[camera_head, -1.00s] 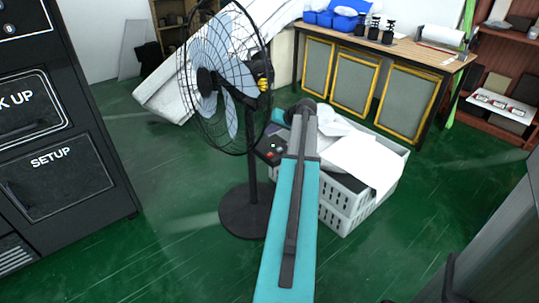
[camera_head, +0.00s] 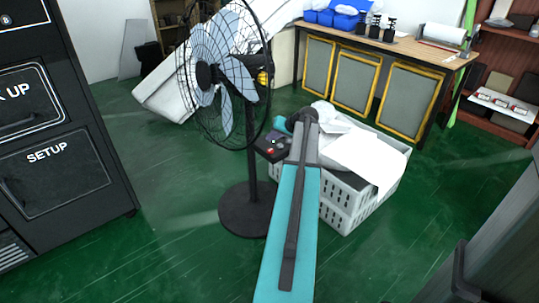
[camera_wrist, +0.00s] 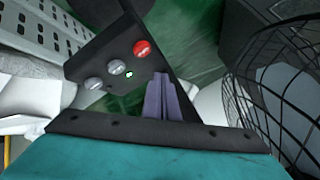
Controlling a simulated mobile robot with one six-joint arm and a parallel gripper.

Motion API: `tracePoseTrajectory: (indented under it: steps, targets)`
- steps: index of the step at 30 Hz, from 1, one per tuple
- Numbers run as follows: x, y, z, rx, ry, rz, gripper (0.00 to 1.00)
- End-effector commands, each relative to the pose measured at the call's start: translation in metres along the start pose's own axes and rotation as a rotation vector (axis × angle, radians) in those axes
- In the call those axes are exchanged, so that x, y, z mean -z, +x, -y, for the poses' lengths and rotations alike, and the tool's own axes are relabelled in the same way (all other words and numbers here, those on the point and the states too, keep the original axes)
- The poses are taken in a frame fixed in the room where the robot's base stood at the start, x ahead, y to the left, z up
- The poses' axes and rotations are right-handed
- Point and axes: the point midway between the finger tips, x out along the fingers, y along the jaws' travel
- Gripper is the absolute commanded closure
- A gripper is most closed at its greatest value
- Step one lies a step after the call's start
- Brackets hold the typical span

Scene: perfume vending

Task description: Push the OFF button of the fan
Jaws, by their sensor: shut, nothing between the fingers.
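The fan (camera_head: 222,75) stands on a black pole with a round base (camera_head: 248,212). Its dark control box (camera_head: 268,153) is on the pole, left of my arm in the head view. The wrist view shows the box's panel with a red button (camera_wrist: 141,47), two grey buttons (camera_wrist: 116,67) (camera_wrist: 93,83) and a small lit green light (camera_wrist: 128,74). No lettering is readable. My gripper (camera_wrist: 163,85) is shut and empty, its fingers in front of the panel, below and right of the red button in the picture. I cannot tell whether they touch the panel.
White crates (camera_head: 345,205) with paper and cloth stand right of my arm. The fan's wire cage (camera_wrist: 285,85) is close on the right in the wrist view. A workbench (camera_head: 410,47) stands behind, black cabinets (camera_head: 55,150) at left. Green floor is open between.

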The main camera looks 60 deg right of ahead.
Motion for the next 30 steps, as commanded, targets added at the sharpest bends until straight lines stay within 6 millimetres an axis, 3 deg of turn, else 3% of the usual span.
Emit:
tracePoseTrajectory:
  steps: [10, 30]
  targets:
    - [-0.014, 0.019, -0.015, 0.0, 0.001, -0.001, 1.0]
    - [-0.015, 0.021, -0.017, -0.001, 0.001, -0.001, 1.0]
